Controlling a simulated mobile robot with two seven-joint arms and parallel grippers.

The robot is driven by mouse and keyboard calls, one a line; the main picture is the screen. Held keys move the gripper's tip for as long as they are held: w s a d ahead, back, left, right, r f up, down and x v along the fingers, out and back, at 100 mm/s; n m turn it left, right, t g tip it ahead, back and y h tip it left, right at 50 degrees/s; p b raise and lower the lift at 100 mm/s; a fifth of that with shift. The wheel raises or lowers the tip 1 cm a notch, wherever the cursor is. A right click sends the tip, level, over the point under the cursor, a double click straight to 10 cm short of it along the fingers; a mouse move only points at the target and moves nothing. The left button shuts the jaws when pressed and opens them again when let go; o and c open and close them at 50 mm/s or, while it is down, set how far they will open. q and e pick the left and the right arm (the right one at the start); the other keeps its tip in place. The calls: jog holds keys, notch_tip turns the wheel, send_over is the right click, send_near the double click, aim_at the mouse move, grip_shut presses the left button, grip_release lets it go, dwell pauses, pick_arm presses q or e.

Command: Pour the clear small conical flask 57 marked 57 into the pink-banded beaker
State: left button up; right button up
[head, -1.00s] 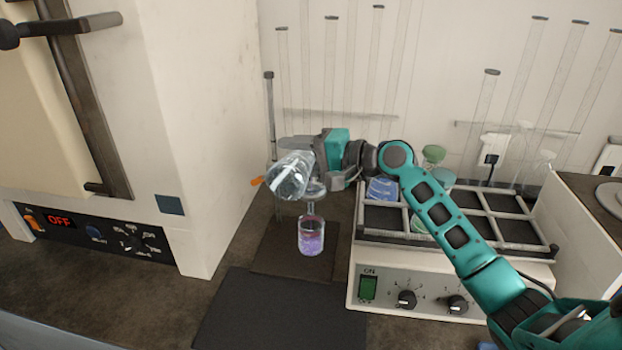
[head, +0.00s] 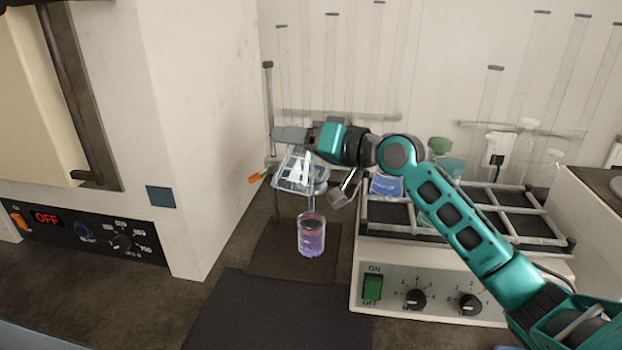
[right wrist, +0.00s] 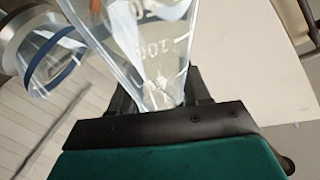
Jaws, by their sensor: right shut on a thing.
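My right gripper (head: 297,137) is shut on a clear conical flask (head: 298,172) and holds it above the dark mat left of the shaker. A beaker (head: 311,238) with purple-pink contents stands below on the mat, apart from the flask. A pink tint shows near its rim. My left gripper is not in view.
The shaker (head: 400,285) with its railed platform stands to the right, carrying a blue-banded vessel (head: 387,185) and green-capped ones. A stand rod (head: 269,110) with an orange clamp piece rises behind the flask. An oven (head: 200,130) borders the left. The front mat (head: 280,315) is clear.

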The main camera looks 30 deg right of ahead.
aim_at(288, 160)
jog(key=s+a+f+n+b, duration=0.1)
jog(key=a+f+n+b, duration=0.1)
jog(key=n+b, duration=0.1)
jog(key=shift+s+f+t, duration=0.3)
jog(key=shift+s+t, duration=0.05)
jog(key=shift+t, duration=0.05)
jog(key=f+n+b, duration=0.1)
jog(key=s+a+f+n+b, duration=0.1)
jog(key=n, duration=0.1)
jog(key=shift+a, duration=0.25)
jog(key=shift+s+a+f+n+t+b, duration=0.25)
jog(key=shift+f+n+t+b, duration=0.1)
jog(key=shift+n+b, duration=0.2)
jog(key=shift+a+f, duration=0.1)
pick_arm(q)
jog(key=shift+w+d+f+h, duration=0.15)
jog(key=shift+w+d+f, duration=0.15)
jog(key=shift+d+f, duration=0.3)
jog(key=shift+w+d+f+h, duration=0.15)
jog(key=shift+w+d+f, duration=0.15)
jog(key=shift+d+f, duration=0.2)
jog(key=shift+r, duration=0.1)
pick_arm(e)
jog(key=shift+s, duration=0.1)
